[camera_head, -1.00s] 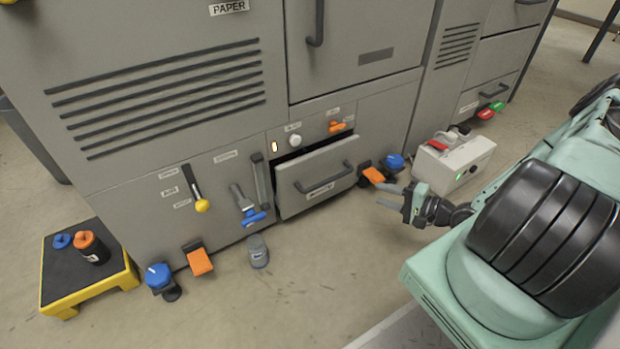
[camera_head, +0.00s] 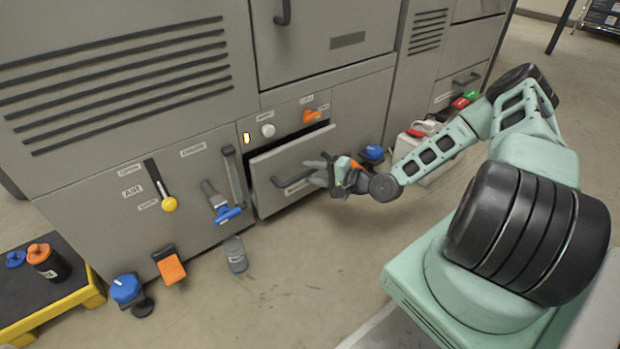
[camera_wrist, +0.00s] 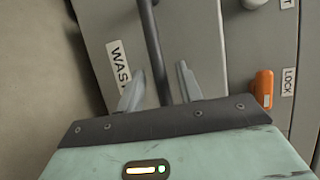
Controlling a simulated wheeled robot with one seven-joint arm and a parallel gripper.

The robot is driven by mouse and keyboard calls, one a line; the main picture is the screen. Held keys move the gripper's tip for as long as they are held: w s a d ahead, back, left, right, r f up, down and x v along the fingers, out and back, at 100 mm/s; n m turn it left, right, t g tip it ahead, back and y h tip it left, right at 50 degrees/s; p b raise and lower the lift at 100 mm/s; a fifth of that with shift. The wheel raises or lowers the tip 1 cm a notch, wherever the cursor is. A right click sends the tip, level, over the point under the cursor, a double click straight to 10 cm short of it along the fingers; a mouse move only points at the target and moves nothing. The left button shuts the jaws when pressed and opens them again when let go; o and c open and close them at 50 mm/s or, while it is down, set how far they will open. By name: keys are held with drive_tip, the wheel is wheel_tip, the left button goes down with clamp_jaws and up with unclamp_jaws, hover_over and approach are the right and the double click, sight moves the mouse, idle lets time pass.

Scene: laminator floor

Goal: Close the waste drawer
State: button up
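The waste drawer (camera_head: 290,160) is a grey front low on the machine, standing out a little with a dark gap along its top edge. Its dark bar handle (camera_head: 290,182) runs across the front. My gripper (camera_head: 318,172) is at the right part of the handle. In the wrist view, the handle (camera_wrist: 153,50) passes between the two parted fingers of my gripper (camera_wrist: 160,85), and the drawer front (camera_wrist: 195,35) carries a label reading "WAS", the rest hidden. I cannot tell whether the fingers touch the bar.
An orange lock knob (camera_head: 312,116) and a white knob (camera_head: 268,130) sit above the drawer. A white box (camera_head: 425,165) is to the right. The floor before the drawer is clear.

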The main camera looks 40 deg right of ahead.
sight(301, 164)
drive_tip(key=shift+x, duration=0.75)
clamp_jaws()
drive_tip(key=shift+w+r, duration=0.1)
drive_tip(key=shift+w, duration=2.1)
unclamp_jaws()
drive_tip(key=shift+a, duration=0.1)
